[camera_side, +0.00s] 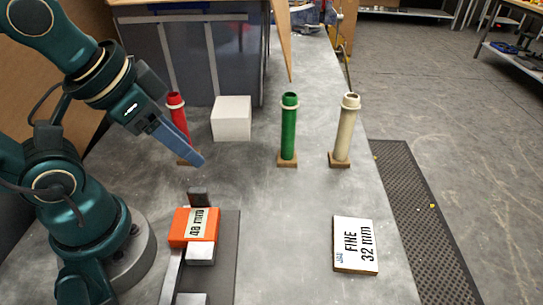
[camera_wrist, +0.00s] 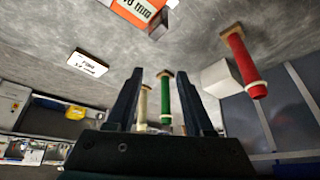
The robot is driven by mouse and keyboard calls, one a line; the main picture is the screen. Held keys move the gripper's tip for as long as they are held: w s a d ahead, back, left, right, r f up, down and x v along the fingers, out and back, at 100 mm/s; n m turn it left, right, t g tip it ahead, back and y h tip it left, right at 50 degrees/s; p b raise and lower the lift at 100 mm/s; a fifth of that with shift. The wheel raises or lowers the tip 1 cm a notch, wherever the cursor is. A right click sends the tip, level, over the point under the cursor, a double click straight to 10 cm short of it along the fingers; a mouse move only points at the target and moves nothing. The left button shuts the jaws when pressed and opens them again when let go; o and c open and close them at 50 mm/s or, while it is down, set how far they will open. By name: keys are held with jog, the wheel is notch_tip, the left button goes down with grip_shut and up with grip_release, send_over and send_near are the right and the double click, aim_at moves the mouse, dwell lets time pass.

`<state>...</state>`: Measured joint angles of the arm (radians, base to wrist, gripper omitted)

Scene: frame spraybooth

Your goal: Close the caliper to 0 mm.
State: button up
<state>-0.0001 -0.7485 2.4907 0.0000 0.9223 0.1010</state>
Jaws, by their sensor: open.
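The caliper stands at the lower left of the side view, on a dark base plate (camera_side: 226,262). Its orange block (camera_side: 180,228) has a label that seems to read 40 mm. A small dark upright (camera_side: 198,198) stands behind the block, and a light grey block (camera_side: 201,253) is in front of it. A pale rail (camera_side: 171,276) runs toward the near edge. The orange block also shows at the top of the wrist view (camera_wrist: 128,8). My gripper (camera_side: 199,160) is empty, above and behind the caliper, apart from it. Its two fingers (camera_wrist: 150,73) are spread in the wrist view.
A red tube (camera_side: 175,103), a white box (camera_side: 231,120), a green tube (camera_side: 289,130) and a cream tube (camera_side: 343,133) stand behind the caliper. A card marked FINE 32 mm (camera_side: 355,245) lies to the right. The bench between card and caliper is clear.

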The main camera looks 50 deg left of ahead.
aim_at(197, 189)
jog(key=m+g, duration=0.1)
jog(key=m, duration=0.2)
jog(key=shift+f, duration=0.15)
jog(key=shift+w+f+m+g, duration=0.1)
jog(key=shift+f+m+g, duration=0.15)
jog(key=shift+m+g, duration=0.5)
jog(key=shift+w+d+f+m+g, duration=0.1)
jog(key=shift+f+m+g, duration=0.5)
jog(key=shift+m+g, duration=0.35)
jog(key=shift+f+m, duration=0.3)
jog(key=shift+f+g, duration=0.5)
jog(key=shift+f, duration=2.45)
grip_shut()
